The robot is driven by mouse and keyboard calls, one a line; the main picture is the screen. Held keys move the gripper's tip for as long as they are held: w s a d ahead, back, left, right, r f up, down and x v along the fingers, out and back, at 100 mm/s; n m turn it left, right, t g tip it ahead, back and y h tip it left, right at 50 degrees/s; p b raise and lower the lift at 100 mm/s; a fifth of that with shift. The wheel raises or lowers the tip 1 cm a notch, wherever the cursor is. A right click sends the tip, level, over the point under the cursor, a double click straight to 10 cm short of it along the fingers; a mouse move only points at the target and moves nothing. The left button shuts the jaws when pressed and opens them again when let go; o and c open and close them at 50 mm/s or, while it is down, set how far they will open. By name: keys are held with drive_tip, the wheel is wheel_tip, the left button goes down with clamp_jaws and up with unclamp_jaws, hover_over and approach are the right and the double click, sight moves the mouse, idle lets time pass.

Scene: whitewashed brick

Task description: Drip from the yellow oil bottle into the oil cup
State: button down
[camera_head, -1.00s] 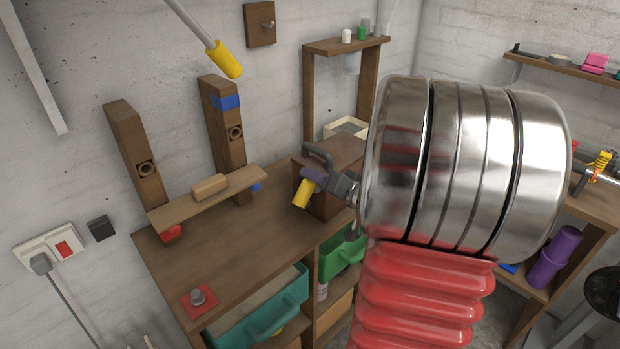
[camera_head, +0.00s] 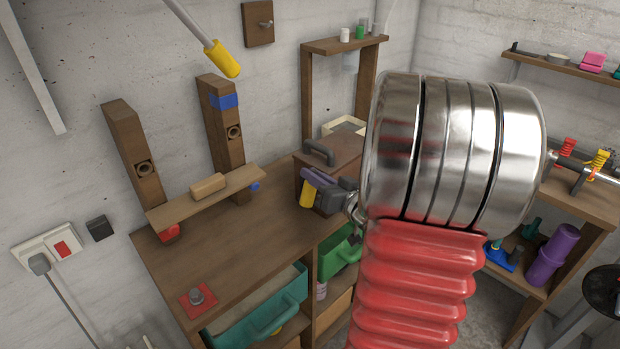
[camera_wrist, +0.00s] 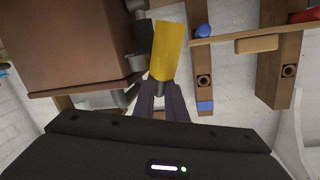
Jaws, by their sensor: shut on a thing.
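The yellow oil bottle (camera_head: 306,195) is in my gripper (camera_head: 314,184), near the brown wooden box at the back of the bench. In the wrist view the bottle (camera_wrist: 167,50) stands out beyond my gripper's dark purple fingers (camera_wrist: 163,90), which are shut on its narrow grey end. Its other end looks clear of anything, and no drip can be seen.
The brown box (camera_head: 330,160) with a grey handle stands close behind my gripper. Teal (camera_head: 265,312) and green (camera_head: 340,258) bins sit below. The middle of the benchtop is clear.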

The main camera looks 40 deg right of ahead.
drive_tip(key=shift+d, duration=0.1)
drive_tip(key=shift+r, duration=2.55)
